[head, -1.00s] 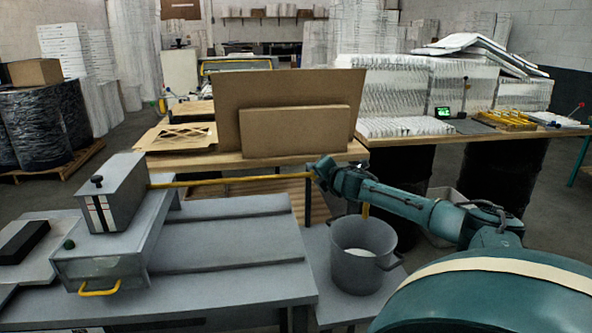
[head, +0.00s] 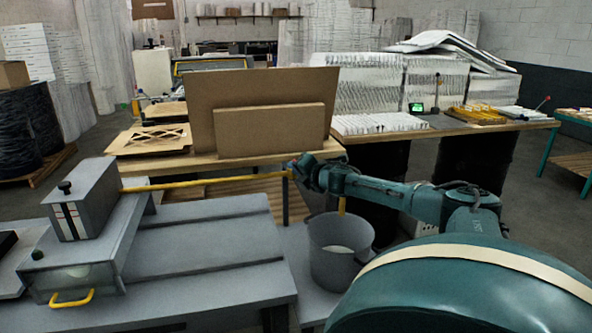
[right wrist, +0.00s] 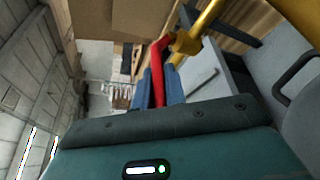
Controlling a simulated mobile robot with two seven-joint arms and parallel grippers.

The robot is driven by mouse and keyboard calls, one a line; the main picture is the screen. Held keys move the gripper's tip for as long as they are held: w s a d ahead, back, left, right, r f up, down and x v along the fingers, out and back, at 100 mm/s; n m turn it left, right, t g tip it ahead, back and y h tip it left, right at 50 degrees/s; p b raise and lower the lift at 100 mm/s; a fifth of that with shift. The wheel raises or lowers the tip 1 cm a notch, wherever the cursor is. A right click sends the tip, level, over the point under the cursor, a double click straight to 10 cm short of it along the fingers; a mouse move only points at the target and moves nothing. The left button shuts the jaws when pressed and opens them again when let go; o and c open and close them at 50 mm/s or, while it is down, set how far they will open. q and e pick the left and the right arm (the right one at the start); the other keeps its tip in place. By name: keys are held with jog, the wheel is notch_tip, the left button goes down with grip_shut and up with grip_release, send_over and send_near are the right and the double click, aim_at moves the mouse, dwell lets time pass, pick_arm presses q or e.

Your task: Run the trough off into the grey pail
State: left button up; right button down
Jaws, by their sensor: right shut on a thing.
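The grey trough (head: 128,232) lies at the left of the grey bench, with a clear-fronted box and yellow handle at its near end. A yellow pipe (head: 215,183) runs from it to the right, and its yellow down-turned end (head: 341,205) hangs over the grey pail (head: 338,275). A pale patch shows inside the pail; I cannot tell whether anything flows. My right gripper (head: 297,170) is at the pipe's right part. In the right wrist view its blue fingers (right wrist: 160,88) are shut on a red lever (right wrist: 157,65) at a yellow pipe fitting (right wrist: 184,44). My left gripper is out of view.
The pail stands on a lower grey surface (head: 300,262) right of the bench (head: 205,285). Behind are a wooden table (head: 180,165) with upright brown boards (head: 270,110) and a table with stacked white filters (head: 365,85). A grey box (head: 85,200) stands over the trough.

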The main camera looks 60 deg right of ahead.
jog(key=c, duration=1.5)
grip_release()
jog(key=shift+o, duration=0.2)
jog(key=shift+s, duration=0.1)
